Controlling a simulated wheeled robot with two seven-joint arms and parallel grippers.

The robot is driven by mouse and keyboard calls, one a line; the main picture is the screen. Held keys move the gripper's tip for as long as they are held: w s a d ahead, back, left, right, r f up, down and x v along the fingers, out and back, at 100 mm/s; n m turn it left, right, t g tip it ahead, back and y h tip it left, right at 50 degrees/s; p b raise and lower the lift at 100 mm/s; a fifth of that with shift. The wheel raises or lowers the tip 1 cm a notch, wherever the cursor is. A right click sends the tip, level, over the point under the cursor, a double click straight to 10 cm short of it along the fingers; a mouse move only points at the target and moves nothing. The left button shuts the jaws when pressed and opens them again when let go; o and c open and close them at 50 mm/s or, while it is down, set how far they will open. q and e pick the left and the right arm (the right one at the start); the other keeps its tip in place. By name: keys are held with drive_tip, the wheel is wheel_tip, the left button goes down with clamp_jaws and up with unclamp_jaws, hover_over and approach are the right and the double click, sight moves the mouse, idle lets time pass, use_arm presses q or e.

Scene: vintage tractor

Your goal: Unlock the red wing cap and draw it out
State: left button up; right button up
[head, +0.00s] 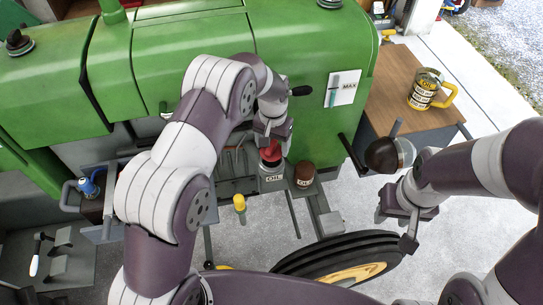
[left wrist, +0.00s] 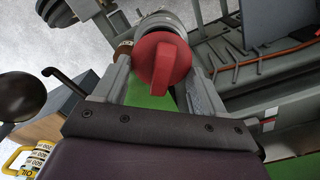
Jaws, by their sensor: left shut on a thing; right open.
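The red wing cap (head: 271,153) sits on top of the grey filler neck labelled OIL (head: 271,176), beside the green tractor. In the left wrist view the cap (left wrist: 165,62) shows its raised wing between the two fingers. My left gripper (head: 270,137) comes down from above and is shut on the cap. In the left wrist view the filler neck (left wrist: 160,22) is right behind the cap; I cannot tell whether the cap is turned or lifted. My right gripper (head: 397,226) is open and empty at the right, well apart from the cap.
A brown-capped filler (head: 304,174) stands just right of the OIL neck. A yellow-topped dipstick (head: 239,203) is at the lower left. A wooden table (head: 391,85) holds an oil can (head: 425,90). A tyre (head: 345,258) lies below.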

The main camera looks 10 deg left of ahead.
sight(273, 144)
use_arm(q)
drive_tip(key=shift+r+p, duration=1.4)
drive_tip(key=shift+r, duration=0.85)
drive_tip(key=shift+s+f, duration=0.1)
drive_tip(key=shift+f, duration=0.05)
